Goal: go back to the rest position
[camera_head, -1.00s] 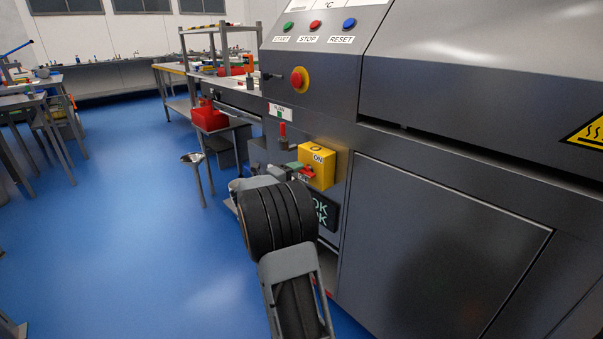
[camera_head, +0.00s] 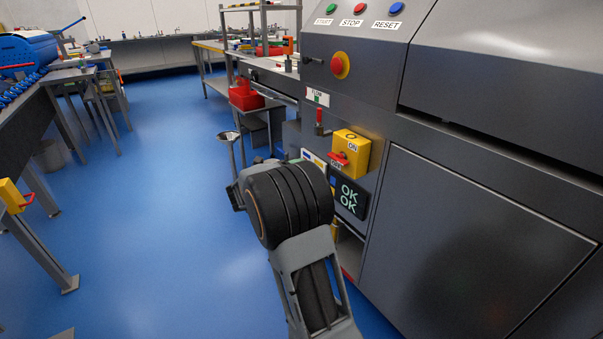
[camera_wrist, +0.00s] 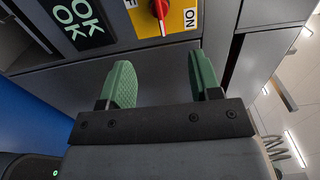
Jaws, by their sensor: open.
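My gripper (camera_wrist: 162,85) shows in the wrist view with its two green finger pads wide apart and nothing between them. It faces the grey machine's front, below the yellow switch box (camera_wrist: 167,14) with its red handle, and looks apart from it. In the head view the yellow switch box (camera_head: 350,153) sits on the machine with its red handle in front, and ON is printed on it. In that view my arm hides the gripper.
The grey machine (camera_head: 470,220) fills the right side. Its display (camera_head: 348,194) reads OK OK. A funnel-topped stand (camera_head: 229,140) and a red container (camera_head: 245,95) are beyond my arm. A yellow box on a post (camera_head: 12,195) is at left. Blue floor between is clear.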

